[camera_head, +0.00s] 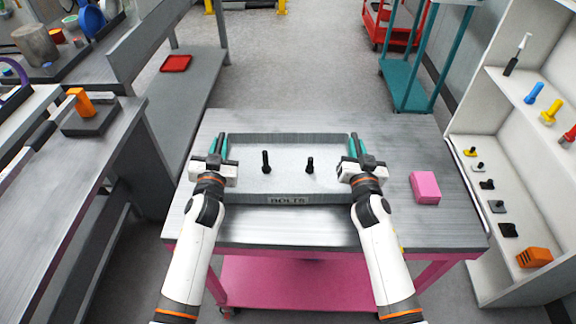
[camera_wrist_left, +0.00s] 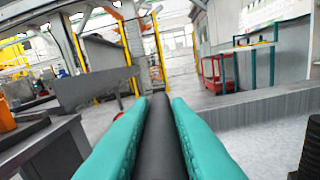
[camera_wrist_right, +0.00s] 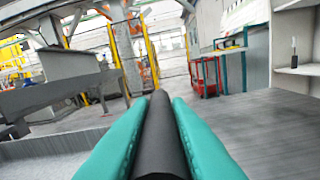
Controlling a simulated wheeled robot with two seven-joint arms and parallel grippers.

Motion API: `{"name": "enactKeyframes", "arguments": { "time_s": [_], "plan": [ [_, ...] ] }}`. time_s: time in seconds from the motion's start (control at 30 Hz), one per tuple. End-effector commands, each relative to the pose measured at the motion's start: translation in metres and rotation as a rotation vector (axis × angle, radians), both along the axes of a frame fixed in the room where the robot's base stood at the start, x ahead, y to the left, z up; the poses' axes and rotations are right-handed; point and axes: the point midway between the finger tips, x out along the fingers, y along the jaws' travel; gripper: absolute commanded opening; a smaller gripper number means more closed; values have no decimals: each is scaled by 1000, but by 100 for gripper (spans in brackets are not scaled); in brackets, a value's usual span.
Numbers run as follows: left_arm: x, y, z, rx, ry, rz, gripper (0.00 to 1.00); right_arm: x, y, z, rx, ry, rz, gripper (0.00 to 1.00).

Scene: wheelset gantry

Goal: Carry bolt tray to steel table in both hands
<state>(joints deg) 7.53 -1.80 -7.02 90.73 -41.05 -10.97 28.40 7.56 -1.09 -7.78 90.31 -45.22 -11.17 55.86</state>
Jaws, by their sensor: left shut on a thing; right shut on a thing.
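The bolt tray (camera_head: 290,198), a shallow grey tray marked "BOLTS", is level over the steel-topped table with pink legs (camera_head: 400,225). Two black bolts (camera_head: 266,161) (camera_head: 310,165) stand upright inside it. My left gripper (camera_head: 219,147) is shut on the tray's left side, and my right gripper (camera_head: 353,147) is shut on its right side. In the left wrist view a dark round bar (camera_wrist_left: 161,140) lies between the teal fingers; a like bar shows in the right wrist view (camera_wrist_right: 160,140). I cannot tell whether the tray touches the tabletop.
A pink block (camera_head: 425,187) lies on the table right of the tray. A white shelf unit (camera_head: 490,100) with coloured parts stands at the right. Grey benches (camera_head: 185,105) stand at the left, one with a red tray (camera_head: 176,63).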

Motion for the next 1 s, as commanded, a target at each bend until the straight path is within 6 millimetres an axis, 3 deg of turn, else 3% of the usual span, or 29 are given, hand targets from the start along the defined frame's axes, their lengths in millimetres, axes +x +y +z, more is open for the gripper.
{"name": "enactKeyframes", "arguments": {
  "time_s": [0.33,0.8,1.0],
  "plan": [
    [0,0,10,0,-3,-1,0,0,0,10,0,-3,0,0],
    [0,0,50,0,-4,-1,0,0,0,50,0,-2,0,0],
    [0,0,52,0,-3,-1,0,0,0,52,0,-2,0,0]
  ]
}}
